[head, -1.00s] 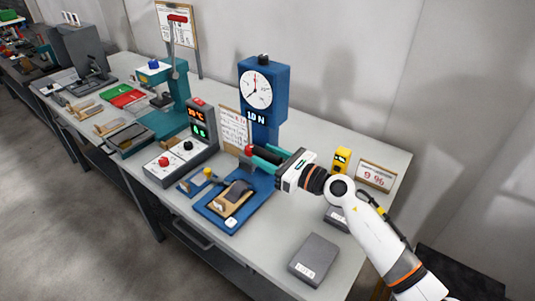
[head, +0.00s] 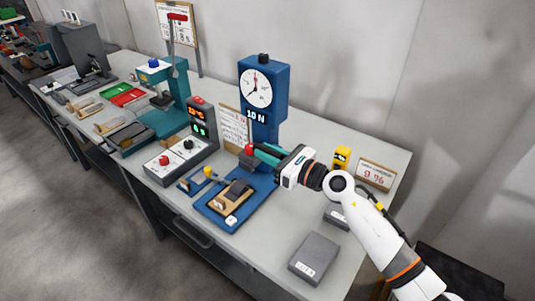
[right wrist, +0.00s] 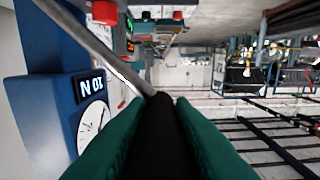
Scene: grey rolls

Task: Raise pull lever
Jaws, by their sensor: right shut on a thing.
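The blue force tester has a round dial (head: 257,88) and a 10 N display on its column. Its blue base (head: 213,209) bears a dark grey roll on a tan block (head: 230,203). My right gripper (head: 260,153) is in front of the column, its teal fingers shut on the pull lever's black grip (right wrist: 158,130). A metal rod (right wrist: 100,47) runs from that grip to the upper left in the right wrist view. A red knob (head: 249,149) shows by the fingertips in the head view; the fingers hide most of the lever there. My left gripper is out of view.
A grey control box (head: 180,155) with lit displays stands left of the tester. A teal press (head: 175,95) stands further left. A yellow meter (head: 342,160), a sign (head: 376,175) and a grey block (head: 314,259) are on the right of the table.

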